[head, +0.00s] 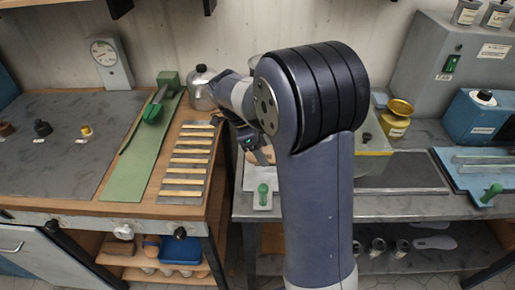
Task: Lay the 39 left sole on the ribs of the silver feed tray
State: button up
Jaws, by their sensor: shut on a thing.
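My gripper (252,147) is in the middle of the head view, partly hidden by my own arm. It is shut on a tan, flat piece (263,157) that looks like a sole; only a small part shows, and I cannot read a size or side on it. The silver feed tray (180,200) lies on the left bench, with several pale wooden ribs across it. No sole lies on its visible ribs. My gripper is to the right of the tray, apart from it, near the gap between the benches.
A green board (128,180) with a green-handled tool lies left of the tray. A metal kettle-like pot (201,92) stands behind the tray. A green-knobbed plate (263,203) is on the right bench. Pale sole shapes (435,242) lie on the lower right shelf.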

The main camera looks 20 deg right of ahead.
jog(key=shift+f, duration=0.2)
dwell(0.4)
jog(key=o, duration=1.1)
jog(key=shift+r, duration=0.1)
jog(key=v, duration=1)
jog(key=shift+r+b, duration=0.3)
jog(key=shift+w+a, duration=0.1)
jog(key=shift+a, duration=0.05)
jog(key=x, duration=1)
jog(key=shift+d+f, duration=0.2)
jog(key=shift+f, duration=0.1)
jog(key=shift+r+p, duration=0.1)
jog(key=shift+p, duration=0.2)
